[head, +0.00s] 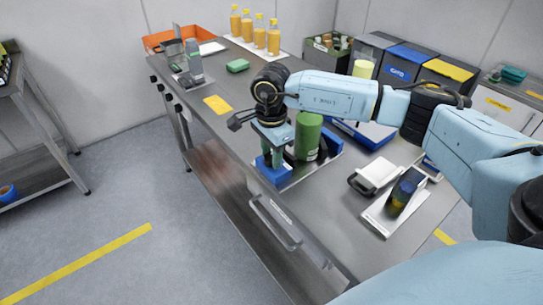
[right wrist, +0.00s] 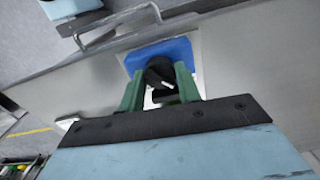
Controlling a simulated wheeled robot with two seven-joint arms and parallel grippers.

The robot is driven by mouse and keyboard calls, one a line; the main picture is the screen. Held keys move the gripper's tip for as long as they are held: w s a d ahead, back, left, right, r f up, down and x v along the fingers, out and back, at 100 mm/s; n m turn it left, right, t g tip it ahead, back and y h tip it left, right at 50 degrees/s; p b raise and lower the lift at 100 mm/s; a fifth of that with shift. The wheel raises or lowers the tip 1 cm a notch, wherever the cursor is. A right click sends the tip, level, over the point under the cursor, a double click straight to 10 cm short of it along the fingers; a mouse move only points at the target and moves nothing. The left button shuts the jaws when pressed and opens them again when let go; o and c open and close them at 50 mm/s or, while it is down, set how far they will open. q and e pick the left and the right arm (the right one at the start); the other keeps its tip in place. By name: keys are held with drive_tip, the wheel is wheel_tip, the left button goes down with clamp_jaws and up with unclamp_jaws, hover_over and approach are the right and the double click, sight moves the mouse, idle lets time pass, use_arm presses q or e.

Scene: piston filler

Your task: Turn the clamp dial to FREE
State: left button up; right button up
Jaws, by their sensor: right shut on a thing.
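The clamp dial (right wrist: 159,72) is a black knob with a white mark on a blue block, seen in the right wrist view. In the head view the blue block (head: 271,174) sits at the table's front edge, and the dial is hidden by my gripper. My right gripper (head: 273,158) points down over the block. In the right wrist view its green fingers (right wrist: 160,85) stand on both sides of the dial, shut on it. I cannot read any label or tell the dial's setting. My left gripper is not in view.
A green cylinder (head: 308,136) stands close to the right of my gripper. A dark bottle (head: 402,194) and a white device (head: 376,174) are to the right. Yellow bottles (head: 260,31) and an orange bin (head: 168,40) are at the back. A drawer handle (head: 274,224) is below the table edge.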

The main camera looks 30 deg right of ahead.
sight(271, 158)
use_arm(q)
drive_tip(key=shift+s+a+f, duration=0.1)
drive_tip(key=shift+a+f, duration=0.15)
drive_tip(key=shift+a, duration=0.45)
use_arm(e)
drive_tip(key=shift+n, duration=0.4)
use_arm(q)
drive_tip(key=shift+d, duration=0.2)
use_arm(e)
drive_tip(key=o, duration=1)
drive_tip(key=shift+c, duration=0.2)
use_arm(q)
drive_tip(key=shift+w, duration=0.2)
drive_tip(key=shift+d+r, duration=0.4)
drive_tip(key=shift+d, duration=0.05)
use_arm(e)
wheel_tip(271, 158, up, 14)
drive_tip(key=shift+f, duration=0.25)
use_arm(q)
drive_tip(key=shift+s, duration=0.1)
